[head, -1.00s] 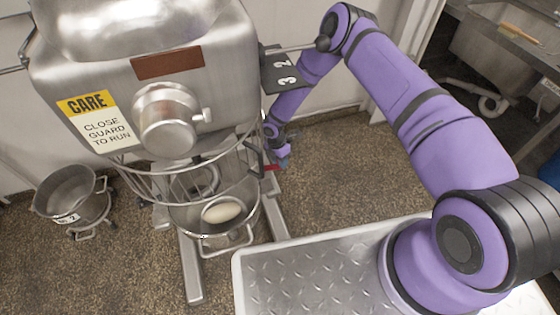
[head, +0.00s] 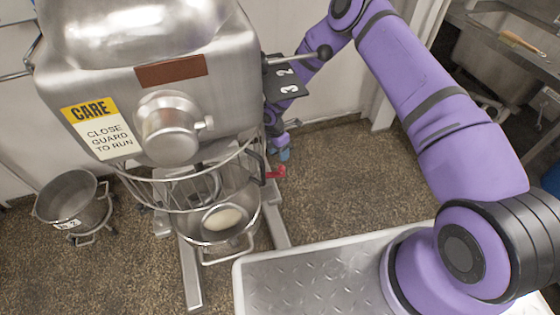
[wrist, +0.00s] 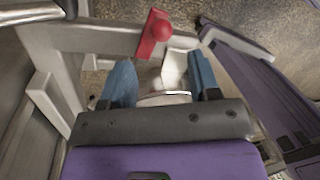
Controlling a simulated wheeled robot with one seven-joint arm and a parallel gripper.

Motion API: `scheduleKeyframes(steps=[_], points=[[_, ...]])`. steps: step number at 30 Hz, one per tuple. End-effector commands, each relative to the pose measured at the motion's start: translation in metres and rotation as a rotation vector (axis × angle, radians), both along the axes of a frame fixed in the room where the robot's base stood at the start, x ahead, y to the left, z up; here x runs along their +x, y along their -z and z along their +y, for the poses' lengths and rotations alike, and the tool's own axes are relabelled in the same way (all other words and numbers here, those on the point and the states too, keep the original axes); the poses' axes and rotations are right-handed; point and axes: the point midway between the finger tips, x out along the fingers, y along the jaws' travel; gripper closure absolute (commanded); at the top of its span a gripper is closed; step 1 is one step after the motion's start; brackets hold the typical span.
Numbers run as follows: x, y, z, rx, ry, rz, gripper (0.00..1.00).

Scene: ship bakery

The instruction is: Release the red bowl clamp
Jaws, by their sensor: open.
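The red bowl clamp (head: 276,172) is a small red handle at the right side of the mixer's bowl (head: 216,222). In the wrist view the clamp (wrist: 154,35) is a red lever with a round knob, just beyond my fingertips. My gripper (wrist: 162,75) has two blue fingers standing apart, with nothing held between them. In the head view my gripper (head: 282,148) is just above and behind the clamp, partly hidden by the mixer. The clamp appears apart from the fingers.
The mixer (head: 150,70) fills the left, with its wire guard (head: 190,202) around the bowl and a black-knobbed lever (head: 324,52) near my arm. A second bowl (head: 72,200) stands on the floor at left. Floor right of the clamp is clear.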

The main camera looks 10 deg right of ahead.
Motion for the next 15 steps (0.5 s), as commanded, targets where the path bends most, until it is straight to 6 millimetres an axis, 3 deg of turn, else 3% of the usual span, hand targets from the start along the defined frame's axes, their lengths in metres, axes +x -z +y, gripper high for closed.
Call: scheduleKeyframes(steps=[6,15], points=[[0.003,-0.020,0.002,0.000,-0.001,0.000,0.44],[0.004,-0.022,0.003,0.000,-0.001,0.000,0.44]])
